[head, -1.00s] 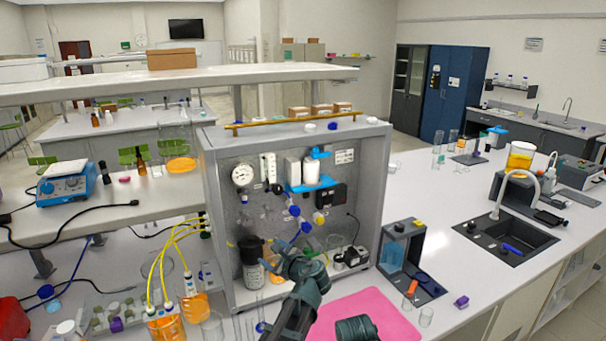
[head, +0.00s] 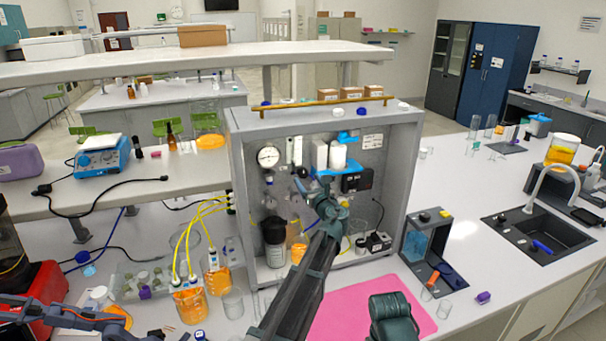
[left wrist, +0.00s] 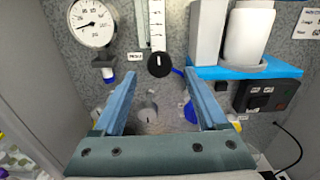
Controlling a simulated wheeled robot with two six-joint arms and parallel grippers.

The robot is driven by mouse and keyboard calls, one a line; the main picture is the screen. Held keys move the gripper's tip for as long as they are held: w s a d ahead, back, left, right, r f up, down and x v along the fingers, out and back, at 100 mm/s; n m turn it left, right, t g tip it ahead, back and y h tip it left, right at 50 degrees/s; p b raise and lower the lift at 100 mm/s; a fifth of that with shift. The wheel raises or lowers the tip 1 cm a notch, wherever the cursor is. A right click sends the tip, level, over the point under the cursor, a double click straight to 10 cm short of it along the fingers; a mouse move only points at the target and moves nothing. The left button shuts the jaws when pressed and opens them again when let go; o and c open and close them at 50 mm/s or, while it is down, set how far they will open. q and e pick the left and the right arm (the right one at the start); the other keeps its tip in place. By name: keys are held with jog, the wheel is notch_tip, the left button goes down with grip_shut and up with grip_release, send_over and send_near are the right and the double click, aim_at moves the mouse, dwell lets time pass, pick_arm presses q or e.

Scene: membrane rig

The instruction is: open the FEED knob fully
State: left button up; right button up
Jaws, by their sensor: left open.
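A black round knob (left wrist: 159,65) with a white mark pointing straight up sits on the grey panel below a white scaled flow tube (left wrist: 152,25). A small label (left wrist: 134,57) beside it is too small to read surely, so I cannot confirm it says FEED. In the head view the knob (head: 302,172) shows just above my gripper. My left gripper (left wrist: 160,74) is open, its two blue fingers pointing at the panel on either side of the knob's line, with nothing between them. I cannot tell whether the tips reach the knob.
A pressure gauge (left wrist: 92,22) is left of the knob. A blue bracket (left wrist: 240,72) with white cylinders and a black box (left wrist: 268,95) stand out on the right. The grey cabinet's side wall (head: 242,190) bounds the left. A pink mat (head: 350,310) lies in front.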

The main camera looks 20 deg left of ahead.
aim_at(304, 174)
pick_arm(q)
jog(key=shift+x, duration=3.1)
grip_shut()
